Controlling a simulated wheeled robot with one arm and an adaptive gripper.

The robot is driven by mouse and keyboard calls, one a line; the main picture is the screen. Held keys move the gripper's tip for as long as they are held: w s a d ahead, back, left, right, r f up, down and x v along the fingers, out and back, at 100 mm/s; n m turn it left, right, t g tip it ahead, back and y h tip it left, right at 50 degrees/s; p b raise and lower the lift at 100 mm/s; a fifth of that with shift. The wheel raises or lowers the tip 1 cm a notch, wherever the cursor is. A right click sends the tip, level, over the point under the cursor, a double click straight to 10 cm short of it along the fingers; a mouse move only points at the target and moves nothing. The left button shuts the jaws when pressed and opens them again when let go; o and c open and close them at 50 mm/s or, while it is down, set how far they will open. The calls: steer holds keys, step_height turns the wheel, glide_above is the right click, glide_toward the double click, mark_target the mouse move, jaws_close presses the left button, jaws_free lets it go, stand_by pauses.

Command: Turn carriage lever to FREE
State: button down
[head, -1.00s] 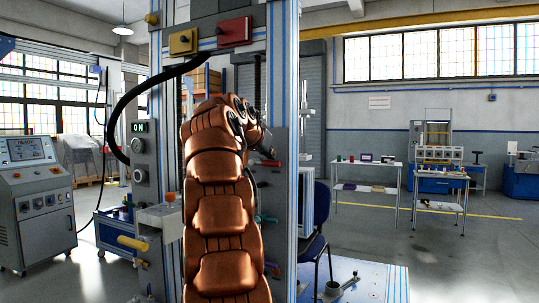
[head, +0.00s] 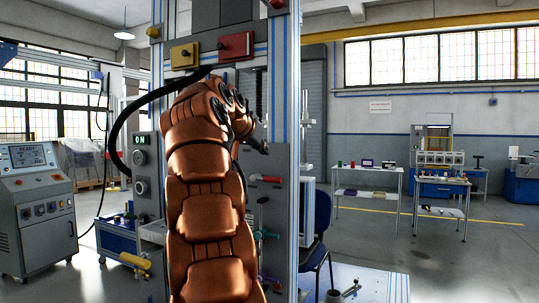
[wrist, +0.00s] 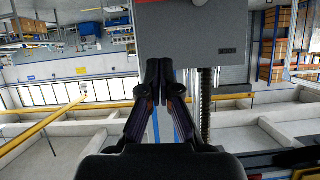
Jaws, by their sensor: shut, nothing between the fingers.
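No readable name marks the carriage lever, so I cannot tell which handle it is. In the head view a red handle (head: 268,179), a teal handle (head: 267,235) and a purple handle (head: 267,279) sit one above another on the grey column, right of my arm. My gripper (wrist: 166,66) is shut and empty in the wrist view, its fingertips close to the lower edge of a grey block (wrist: 190,40). Contact cannot be told. The block has a small dark label, unreadable, and a red part (wrist: 199,2) at the top edge. My arm hides much of the column in the head view.
A yellow block (head: 185,55) and a red block (head: 236,46) sit high on the frame. A black cable (head: 125,118) loops at left. A control cabinet (head: 38,205) stands further left. A blue chair (head: 318,230) is right of the column. A threaded rod (wrist: 206,105) runs beside my gripper.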

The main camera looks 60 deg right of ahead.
steer(key=v, duration=0.3)
steer(key=shift+a+r, duration=0.15)
steer(key=shift+a, duration=0.05)
stand_by(0.4)
